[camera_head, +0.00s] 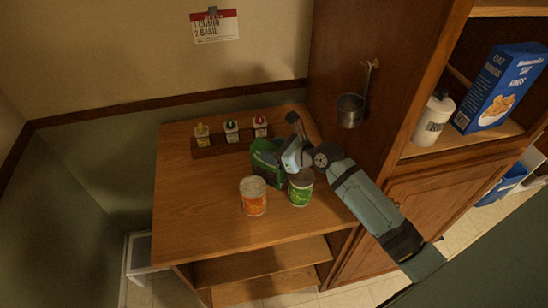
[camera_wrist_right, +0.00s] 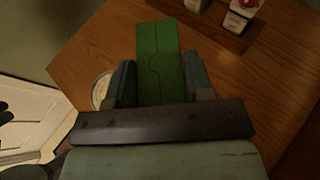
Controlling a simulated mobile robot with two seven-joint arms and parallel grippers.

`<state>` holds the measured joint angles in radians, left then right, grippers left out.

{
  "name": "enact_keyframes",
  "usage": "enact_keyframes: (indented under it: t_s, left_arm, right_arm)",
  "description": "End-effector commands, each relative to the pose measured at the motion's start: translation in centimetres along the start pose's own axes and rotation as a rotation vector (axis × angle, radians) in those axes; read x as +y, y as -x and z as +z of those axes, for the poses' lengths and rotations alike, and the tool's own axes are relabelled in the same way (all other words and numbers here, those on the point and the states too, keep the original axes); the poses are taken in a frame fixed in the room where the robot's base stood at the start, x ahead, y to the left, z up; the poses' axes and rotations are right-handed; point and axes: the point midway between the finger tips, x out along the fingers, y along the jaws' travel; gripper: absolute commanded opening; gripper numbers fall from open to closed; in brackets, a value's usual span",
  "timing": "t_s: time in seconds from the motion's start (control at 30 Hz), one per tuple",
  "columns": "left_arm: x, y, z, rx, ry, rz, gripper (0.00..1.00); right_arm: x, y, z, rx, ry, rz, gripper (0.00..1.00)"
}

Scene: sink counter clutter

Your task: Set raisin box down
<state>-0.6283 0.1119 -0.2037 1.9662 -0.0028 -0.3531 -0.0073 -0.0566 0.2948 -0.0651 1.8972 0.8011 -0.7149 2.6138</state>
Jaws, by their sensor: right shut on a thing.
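The raisin box is a green carton (camera_head: 266,160) in the head view, low at the wooden counter's middle, behind two cans. My right gripper (camera_head: 285,160) reaches in from the right and is shut on it. In the right wrist view the green box (camera_wrist_right: 160,55) stands out between the two fingers of my right gripper (camera_wrist_right: 160,85), with the wooden counter behind it. I cannot tell whether the box touches the counter.
An orange-labelled can (camera_head: 253,197) and a green-labelled can (camera_head: 300,189) stand just in front of the box. A rack (camera_head: 229,143) with three small bottles is behind it. The counter's left part (camera_head: 185,200) is clear. A cabinet (camera_head: 345,165) with a hanging metal cup (camera_head: 350,111) borders the right.

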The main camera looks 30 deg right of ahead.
Motion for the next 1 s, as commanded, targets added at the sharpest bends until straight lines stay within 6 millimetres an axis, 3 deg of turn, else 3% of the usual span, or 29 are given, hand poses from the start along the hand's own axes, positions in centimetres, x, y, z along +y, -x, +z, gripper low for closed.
enact_keyframes:
  t_s: [0.2,0.6,0.63,0.7,0.73,1.0]
  left_arm:
    - [-0.3,-0.2,-0.7,0.008,0.003,-0.003,0.43]
    - [-0.1,-0.2,-0.3,0.001,0.009,-0.004,0.43]
    - [-0.1,-0.2,-0.3,0.000,0.009,-0.004,0.43]
    - [-0.1,-0.1,-0.2,-0.001,0.009,-0.004,0.43]
    - [-0.1,-0.1,-0.2,-0.001,0.009,-0.004,0.43]
    - [0.0,0.0,-0.4,0.002,0.010,-0.002,0.43]
  right_arm:
    - [-0.1,-1.1,-2.7,0.003,0.000,0.000,0.00]
    - [0.0,-1.3,-3.2,0.001,0.000,-0.001,0.00]
    - [0.0,-1.3,-3.2,0.002,0.001,0.000,0.52]
    - [0.0,-1.3,-3.2,0.002,0.001,0.000,0.68]
    - [0.0,-1.3,-3.2,0.002,0.001,0.000,0.73]
    - [0.0,-1.2,-3.1,0.002,0.001,0.000,0.73]
